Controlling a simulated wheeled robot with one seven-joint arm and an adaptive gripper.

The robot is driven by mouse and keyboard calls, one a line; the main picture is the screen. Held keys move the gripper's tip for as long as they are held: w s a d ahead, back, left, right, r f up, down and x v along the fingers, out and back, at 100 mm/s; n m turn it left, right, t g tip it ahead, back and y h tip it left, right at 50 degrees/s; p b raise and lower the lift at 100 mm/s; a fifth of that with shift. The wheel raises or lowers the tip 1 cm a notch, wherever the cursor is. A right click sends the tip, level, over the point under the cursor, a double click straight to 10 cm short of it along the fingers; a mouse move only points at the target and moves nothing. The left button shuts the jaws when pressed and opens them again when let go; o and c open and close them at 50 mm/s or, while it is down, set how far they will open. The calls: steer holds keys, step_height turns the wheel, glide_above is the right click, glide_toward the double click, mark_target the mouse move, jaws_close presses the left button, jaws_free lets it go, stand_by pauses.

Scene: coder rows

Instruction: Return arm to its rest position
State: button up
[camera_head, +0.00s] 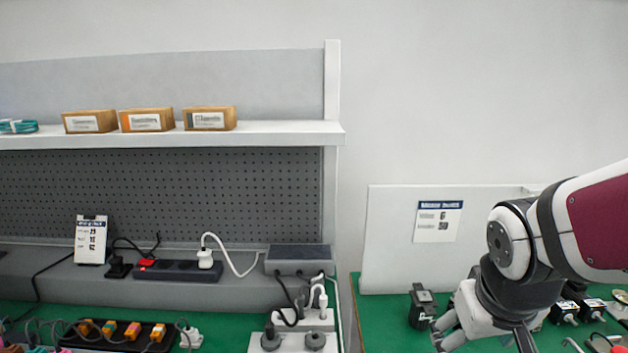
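My arm comes in from the right edge, white with a maroon panel and a dark wrist joint. My gripper (442,335) hangs low at the right, over the green bench, and the bottom of the frame cuts off part of it. Pale grey finger parts show beside a small black device (422,307) that stands on the bench. I cannot tell whether the gripper touches this device, whether its fingers are apart, or whether it holds anything.
A white shelf (250,133) carries cardboard boxes (147,120). Below are a power strip (178,271), a grey box (299,260) with cables, and a tray of orange connectors (115,335). A white panel (390,240) stands behind the right green bench (382,312). Black parts (565,312) sit right of the arm.

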steer(key=s+a+r+y, duration=0.1)
steer(key=s+a+r, duration=0.2)
steer(key=s+r, duration=0.4)
steer(key=s, duration=0.4)
steer(key=shift+a+r+y, duration=0.25)
steer(key=shift+r+y, duration=0.05)
steer(key=shift+y, duration=0.1)
